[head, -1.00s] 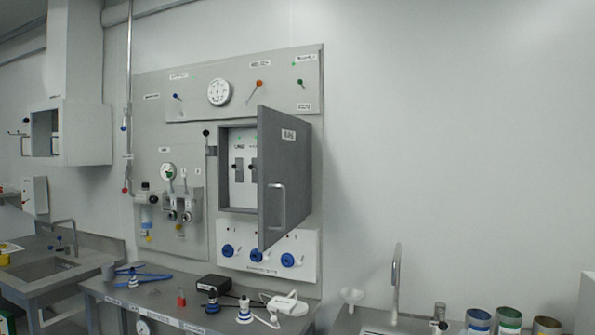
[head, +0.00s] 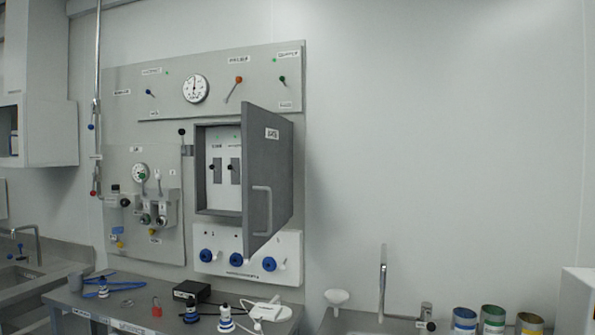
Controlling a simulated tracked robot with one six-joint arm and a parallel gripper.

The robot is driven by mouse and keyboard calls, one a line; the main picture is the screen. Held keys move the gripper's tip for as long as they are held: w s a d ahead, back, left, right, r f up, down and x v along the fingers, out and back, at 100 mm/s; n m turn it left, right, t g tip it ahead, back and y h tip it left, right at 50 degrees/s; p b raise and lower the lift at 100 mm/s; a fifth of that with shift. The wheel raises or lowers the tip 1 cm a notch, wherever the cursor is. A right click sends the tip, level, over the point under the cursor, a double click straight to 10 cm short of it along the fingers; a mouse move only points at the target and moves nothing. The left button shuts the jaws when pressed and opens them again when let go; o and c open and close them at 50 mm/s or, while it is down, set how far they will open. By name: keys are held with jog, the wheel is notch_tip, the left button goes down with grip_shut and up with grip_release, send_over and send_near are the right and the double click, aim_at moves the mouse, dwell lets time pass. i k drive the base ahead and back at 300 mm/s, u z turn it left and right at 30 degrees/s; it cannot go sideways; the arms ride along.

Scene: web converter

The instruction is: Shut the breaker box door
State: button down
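The breaker box (head: 204,196) is a grey box on the wall panel, with switches inside on a white plate. Its dark grey door (head: 281,172) is hinged at the right side and stands open, swung out towards me. The door has a label near its top and a light bar handle (head: 269,208) on its face. My gripper is not in view.
Three blue knobs (head: 238,259) sit on a white panel below the box. A bench (head: 140,319) below holds a black box (head: 192,291), a red padlock (head: 156,307) and white fittings. A sink tap (head: 382,280) and several cans (head: 493,319) stand at right. The right wall is bare.

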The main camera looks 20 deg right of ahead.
aim_at(265, 133)
jog(key=z, duration=0.15)
jog(key=i, duration=1)
jog(key=u, duration=0.3)
jog(key=k, duration=0.85)
jog(key=u, duration=0.6)
jog(key=k, duration=0.5)
jog(key=u, duration=0.4)
jog(key=i, duration=1.1)
jog(key=z, duration=0.15)
